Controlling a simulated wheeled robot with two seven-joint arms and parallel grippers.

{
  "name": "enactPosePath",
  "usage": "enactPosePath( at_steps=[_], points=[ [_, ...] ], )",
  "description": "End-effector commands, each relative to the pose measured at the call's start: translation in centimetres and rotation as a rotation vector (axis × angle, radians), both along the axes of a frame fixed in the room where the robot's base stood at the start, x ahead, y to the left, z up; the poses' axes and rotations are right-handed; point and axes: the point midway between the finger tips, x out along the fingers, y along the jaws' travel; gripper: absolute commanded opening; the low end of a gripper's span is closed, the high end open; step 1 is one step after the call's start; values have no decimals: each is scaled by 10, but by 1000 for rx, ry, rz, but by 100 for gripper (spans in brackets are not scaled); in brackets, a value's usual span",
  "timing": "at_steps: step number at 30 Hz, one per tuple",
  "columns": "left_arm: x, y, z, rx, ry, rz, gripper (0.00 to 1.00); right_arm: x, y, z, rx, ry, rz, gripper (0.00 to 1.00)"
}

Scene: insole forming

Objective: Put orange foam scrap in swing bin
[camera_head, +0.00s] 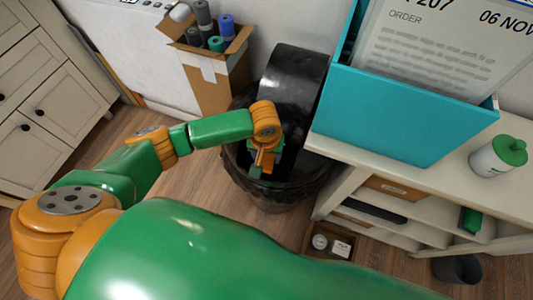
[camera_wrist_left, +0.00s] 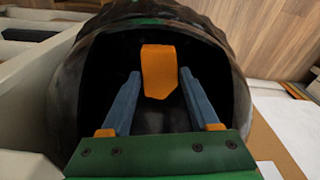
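The swing bin (camera_head: 268,193) is a dark round bin with a glossy black lid (camera_head: 295,72) standing up at its back. My left gripper (camera_head: 264,165) points down into its opening. In the left wrist view, the blue fingers of my left gripper (camera_wrist_left: 160,90) are spread apart inside the dark mouth of the bin (camera_wrist_left: 75,95). The orange foam scrap (camera_wrist_left: 158,68) shows between and just beyond the fingertips, with a gap on each side. I cannot tell whether it rests on anything. My right gripper is not in view.
A cardboard box (camera_head: 215,75) with dark and blue rolls stands behind the bin at left. A white shelf unit (camera_head: 350,180) with a teal order holder (camera_head: 400,115) and a green-lidded jar (camera_head: 498,157) is close on the right. Wooden floor lies open at front left.

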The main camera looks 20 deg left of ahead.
Motion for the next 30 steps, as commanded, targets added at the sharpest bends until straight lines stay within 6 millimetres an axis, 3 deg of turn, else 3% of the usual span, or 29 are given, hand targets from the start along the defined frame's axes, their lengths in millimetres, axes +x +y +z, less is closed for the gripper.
enactPosePath(
  at_steps=[1, 3, 11, 21, 30],
  points=[
    [0, 0, 0, 0, 0, 0, 78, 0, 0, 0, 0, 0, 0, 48],
    [0, 0, 0, 0, 0, 0, 89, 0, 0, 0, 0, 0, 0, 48],
    [0, 0, 2, 0, 0, 0, 89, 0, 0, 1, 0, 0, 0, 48],
    [-7, -2, 65, -2, 0, 0, 89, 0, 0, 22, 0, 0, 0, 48],
    [-8, -2, 71, 0, 0, 0, 89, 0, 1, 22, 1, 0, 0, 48]
  ],
)
